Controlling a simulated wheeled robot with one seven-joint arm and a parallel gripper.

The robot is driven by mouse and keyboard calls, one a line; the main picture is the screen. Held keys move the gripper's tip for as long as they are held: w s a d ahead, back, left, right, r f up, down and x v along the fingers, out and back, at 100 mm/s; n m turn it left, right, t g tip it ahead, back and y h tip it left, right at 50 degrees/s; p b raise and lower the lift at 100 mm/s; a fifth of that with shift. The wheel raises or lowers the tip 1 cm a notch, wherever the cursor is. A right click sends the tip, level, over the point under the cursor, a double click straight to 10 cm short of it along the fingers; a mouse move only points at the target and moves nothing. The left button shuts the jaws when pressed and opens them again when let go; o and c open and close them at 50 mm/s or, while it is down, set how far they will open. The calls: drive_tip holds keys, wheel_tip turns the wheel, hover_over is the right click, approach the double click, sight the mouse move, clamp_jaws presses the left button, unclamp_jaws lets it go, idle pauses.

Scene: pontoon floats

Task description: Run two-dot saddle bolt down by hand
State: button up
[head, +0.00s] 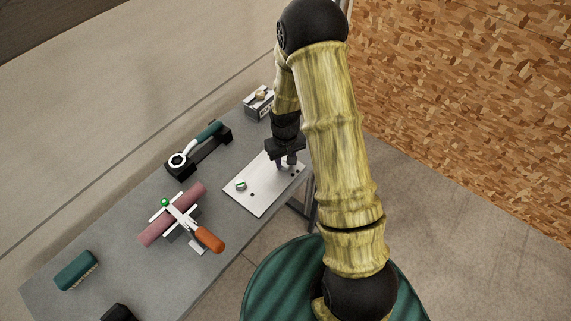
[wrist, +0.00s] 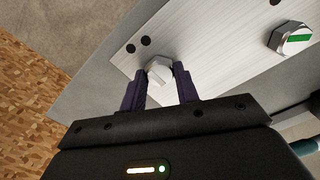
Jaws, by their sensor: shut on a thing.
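My gripper (wrist: 159,84) is shut on a silver hex bolt (wrist: 158,69) that bears a pale stripe on its head. One finger is on each side of the head. The bolt stands on a bright metal plate (wrist: 205,50), beside two black dots (wrist: 138,45). How far the bolt is threaded in is hidden. In the head view my gripper (head: 286,162) is over the far right part of the plate (head: 262,200), and the held bolt is hard to make out. A second hex bolt (wrist: 290,39) with a green stripe stands apart on the plate; it also shows in the head view (head: 241,185).
On the grey bench (head: 130,222), a teal-handled wrench (head: 204,136) rests in a black cradle. A red cylinder (head: 158,229) lies near an orange-handled tool (head: 209,238). A green brush (head: 75,271) is at the left; a small box (head: 259,106) stands at the back.

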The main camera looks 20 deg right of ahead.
drive_tip(key=m, duration=0.6)
drive_tip(key=shift+m, duration=0.3)
drive_tip(key=shift+m, duration=0.4)
drive_tip(key=m+p, duration=0.1)
drive_tip(key=m, duration=0.3)
drive_tip(key=shift+m, duration=0.3)
drive_tip(key=m+p, duration=0.1)
drive_tip(key=m, duration=0.2)
drive_tip(key=shift+r, duration=0.1)
drive_tip(key=o, duration=0.5)
drive_tip(key=shift+m, duration=0.7)
drive_tip(key=o, duration=0.3)
drive_tip(key=shift+f, duration=0.2)
